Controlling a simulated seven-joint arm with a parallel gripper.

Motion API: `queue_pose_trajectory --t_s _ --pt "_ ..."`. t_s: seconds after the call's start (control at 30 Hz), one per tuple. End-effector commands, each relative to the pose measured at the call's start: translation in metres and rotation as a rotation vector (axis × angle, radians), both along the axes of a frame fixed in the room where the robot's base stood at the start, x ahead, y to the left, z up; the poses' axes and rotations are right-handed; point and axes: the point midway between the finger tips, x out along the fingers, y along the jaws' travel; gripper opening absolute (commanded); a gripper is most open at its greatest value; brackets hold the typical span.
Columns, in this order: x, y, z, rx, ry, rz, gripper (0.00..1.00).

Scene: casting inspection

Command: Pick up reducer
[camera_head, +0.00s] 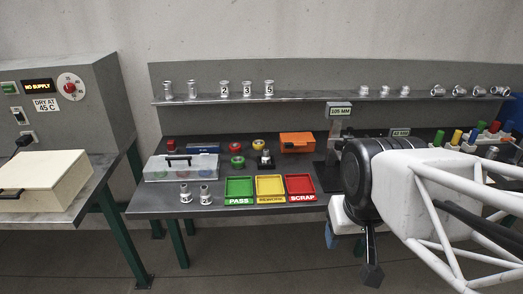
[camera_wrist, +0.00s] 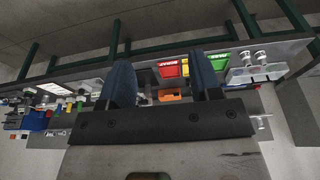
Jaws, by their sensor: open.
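Two small silver metal fittings stand upright on the bench's front left, a left one (camera_head: 184,193) and a right one (camera_head: 205,195). More silver fittings stand on the shelf: a left pair (camera_head: 168,90), three numbered ones (camera_head: 247,89), and several at the right (camera_head: 384,91). I cannot tell which fitting is the reducer. My gripper (camera_wrist: 163,82) is open, with nothing seen between its two blue-grey fingers. In the head view it is partly hidden by my arm, in front of the bench and well right of the two front fittings.
Green PASS (camera_head: 239,199), yellow (camera_head: 270,198) and red SCRAP (camera_head: 300,197) trays lie along the bench front. A clear box (camera_head: 181,173), an orange box (camera_head: 297,142) and a gauge stand (camera_head: 330,175) are behind. A cream box (camera_head: 45,180) sits on the left table.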

Motion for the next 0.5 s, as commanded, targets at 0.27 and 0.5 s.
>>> queue_pose_trajectory --t_s 0.27,0.5 --pt "0.023 0.013 -0.001 0.098 0.042 -0.063 0.58" --pt "0.071 0.038 -0.004 0.294 0.124 -0.197 0.58"
